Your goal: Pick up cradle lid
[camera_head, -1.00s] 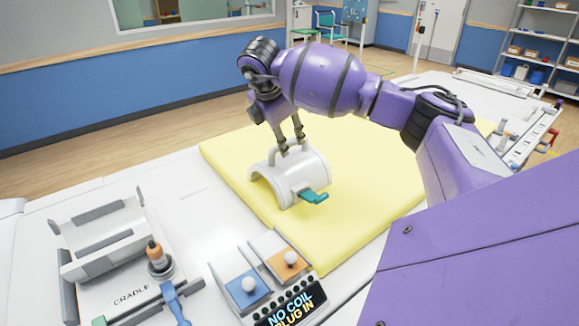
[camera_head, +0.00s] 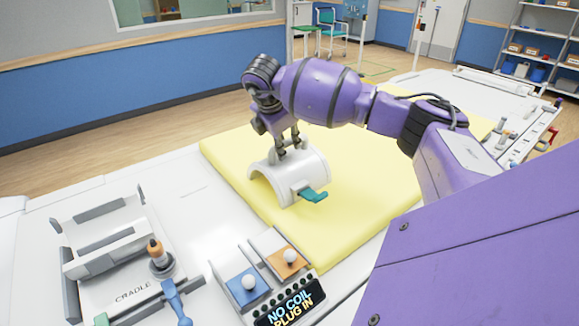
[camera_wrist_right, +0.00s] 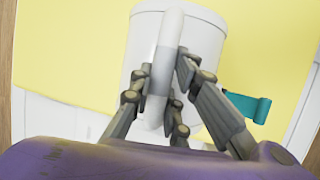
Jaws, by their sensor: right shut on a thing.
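The cradle lid (camera_head: 302,173) is a white half-cylinder shell with a handle on top and a teal latch (camera_head: 313,195) at its front right side. It rests on the yellow pad (camera_head: 225,160). My right gripper (camera_head: 289,150) is over the lid's top, fingers pointing down, shut on its handle. In the right wrist view the fingers (camera_wrist_right: 160,95) close around the white and grey handle (camera_wrist_right: 166,62), with the lid's shell (camera_wrist_right: 205,45) behind. My left gripper is not in view.
A tray marked CRADLE (camera_head: 125,285) stands at the front left with an orange-topped plug (camera_head: 158,254) and a blue lever (camera_head: 176,302). A control box (camera_head: 268,280) with two white knobs sits in front of the pad. The pad's left edge is clear.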

